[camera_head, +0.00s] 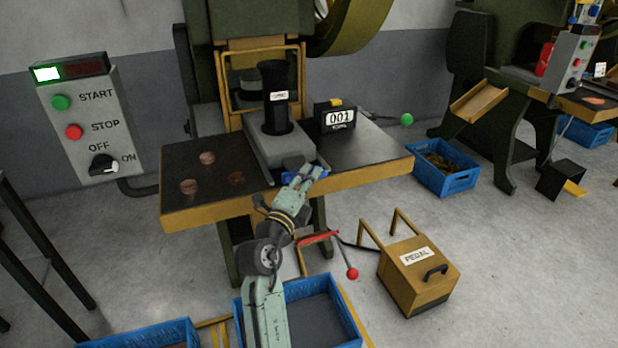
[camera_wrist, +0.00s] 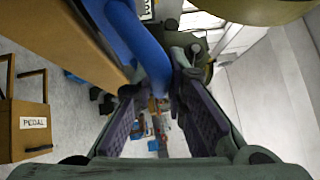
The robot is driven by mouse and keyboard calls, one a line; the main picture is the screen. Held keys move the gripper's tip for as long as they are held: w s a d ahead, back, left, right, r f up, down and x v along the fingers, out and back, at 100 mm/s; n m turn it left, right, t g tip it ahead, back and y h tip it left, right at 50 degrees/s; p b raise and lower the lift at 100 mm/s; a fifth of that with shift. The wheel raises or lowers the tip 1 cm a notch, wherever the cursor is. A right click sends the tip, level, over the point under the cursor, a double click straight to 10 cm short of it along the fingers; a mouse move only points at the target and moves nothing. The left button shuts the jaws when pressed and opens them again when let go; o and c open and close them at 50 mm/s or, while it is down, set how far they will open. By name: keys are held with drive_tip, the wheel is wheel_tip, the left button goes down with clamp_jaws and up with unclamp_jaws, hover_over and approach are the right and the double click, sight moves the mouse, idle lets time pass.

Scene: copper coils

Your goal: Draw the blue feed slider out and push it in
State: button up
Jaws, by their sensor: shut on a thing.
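The blue feed slider (camera_head: 291,177) shows as a small blue piece at the front edge of the press table, below the grey feed block (camera_head: 280,148). My gripper (camera_head: 306,176) is at the slider, reaching up from the front. In the wrist view the blue slider (camera_wrist: 147,48) runs down from the top to between my fingertips (camera_wrist: 155,88), which are shut on it. The fingers partly hide the slider in the head view. How far it is drawn out is hard to tell.
A black tube stands on the feed block, with a counter (camera_head: 336,118) reading 001 beside it. Copper discs (camera_head: 189,187) lie on the table's left. A red lever (camera_head: 352,273), a pedal box (camera_head: 418,272) and a blue crate (camera_head: 348,313) are below.

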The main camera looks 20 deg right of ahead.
sight(299, 165)
clamp_jaws()
drive_tip(key=shift+w+f+b, duration=0.15)
drive_tip(key=shift+w+b, duration=0.1)
drive_tip(key=shift+b, duration=0.2)
drive_tip(key=w+b, duration=0.1)
drive_tip(key=w, duration=0.1)
drive_tip(key=w+b, duration=0.2)
drive_tip(key=shift+a+r, duration=0.15)
drive_tip(key=shift+r, duration=0.05)
drive_tip(key=o, duration=0.8)
unclamp_jaws()
drive_tip(key=shift+c, duration=0.2)
